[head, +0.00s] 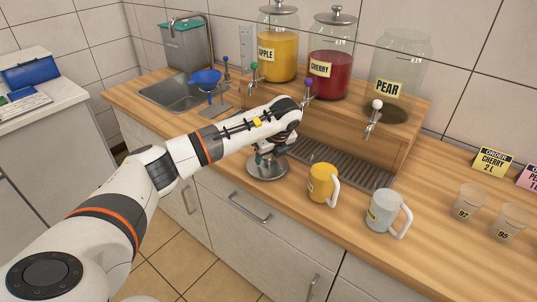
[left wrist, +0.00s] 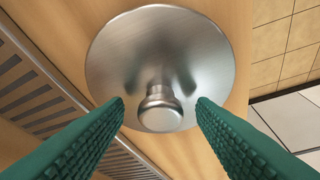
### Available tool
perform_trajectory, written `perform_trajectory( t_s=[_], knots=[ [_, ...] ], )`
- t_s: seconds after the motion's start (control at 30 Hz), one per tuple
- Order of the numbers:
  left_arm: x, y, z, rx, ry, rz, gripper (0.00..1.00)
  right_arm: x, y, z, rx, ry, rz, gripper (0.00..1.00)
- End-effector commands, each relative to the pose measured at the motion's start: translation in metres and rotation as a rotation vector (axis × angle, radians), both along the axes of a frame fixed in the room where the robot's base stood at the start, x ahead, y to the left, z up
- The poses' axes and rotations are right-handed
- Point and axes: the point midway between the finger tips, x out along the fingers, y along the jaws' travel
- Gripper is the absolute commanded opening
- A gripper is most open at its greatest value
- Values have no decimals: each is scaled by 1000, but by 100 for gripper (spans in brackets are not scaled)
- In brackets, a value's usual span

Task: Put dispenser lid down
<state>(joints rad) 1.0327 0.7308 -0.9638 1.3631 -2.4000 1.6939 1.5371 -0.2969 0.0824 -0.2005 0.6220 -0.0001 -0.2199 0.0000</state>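The dispenser lid (head: 267,169) is a round brushed-metal disc with a knob. It is on or just over the wooden counter near its front edge, left of the yellow mug; in the left wrist view the lid (left wrist: 160,55) faces me, knob toward me. My left gripper (head: 266,157) is above the lid. In the left wrist view its green fingers (left wrist: 160,112) are spread on either side of the knob, with gaps to it. The pear dispenser (head: 400,68) is a clear, empty-looking jar with no lid on top. My right gripper is not in view.
A yellow mug (head: 322,183) and a grey mug (head: 388,212) stand right of the lid. A drip grate (head: 340,162) lies behind them. The apple (head: 277,45) and cherry (head: 331,55) dispensers have lids. A sink (head: 175,93) is at the left. Cups (head: 467,202) stand at the right.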

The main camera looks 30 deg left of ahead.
Motion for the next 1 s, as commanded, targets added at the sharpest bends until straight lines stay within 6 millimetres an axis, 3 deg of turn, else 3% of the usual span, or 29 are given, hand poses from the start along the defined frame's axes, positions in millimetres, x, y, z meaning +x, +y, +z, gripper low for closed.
perform_trajectory(
  t_s=[0.37,0.8,1.0],
  knots=[
    [0,-2,6,0,-2,-1,51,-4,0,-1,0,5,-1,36],
    [-15,-31,85,1,-5,-2,51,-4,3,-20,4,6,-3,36],
    [-19,-40,108,1,-3,-1,51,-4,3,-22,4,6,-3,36]
  ],
)
